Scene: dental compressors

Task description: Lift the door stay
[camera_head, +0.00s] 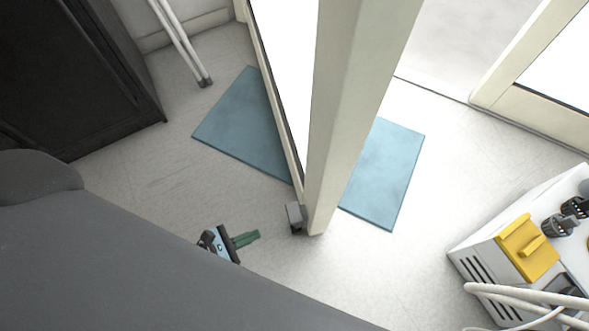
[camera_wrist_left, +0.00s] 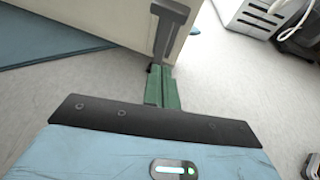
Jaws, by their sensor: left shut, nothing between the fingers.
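The door stay (camera_head: 295,215) is a small grey fitting low on the door's edge, just above the floor in the head view. In the left wrist view the door stay (camera_wrist_left: 168,35) is a dark grey upright arm with a wider top, against the cream door (camera_wrist_left: 100,45). My left gripper (camera_head: 257,235) has green fingers and is left of and a little below the stay in the head view, apart from it. Its fingers (camera_wrist_left: 160,70) are shut and empty, pointing at the stay's lower end in the wrist view. My right gripper is not in view.
The door (camera_head: 345,110) stands ajar over a blue mat (camera_head: 385,180). A dark cabinet (camera_head: 75,75) is at the left. A white unit with a yellow part (camera_head: 527,248) and pale hoses stands at the right. Floor around the gripper is clear.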

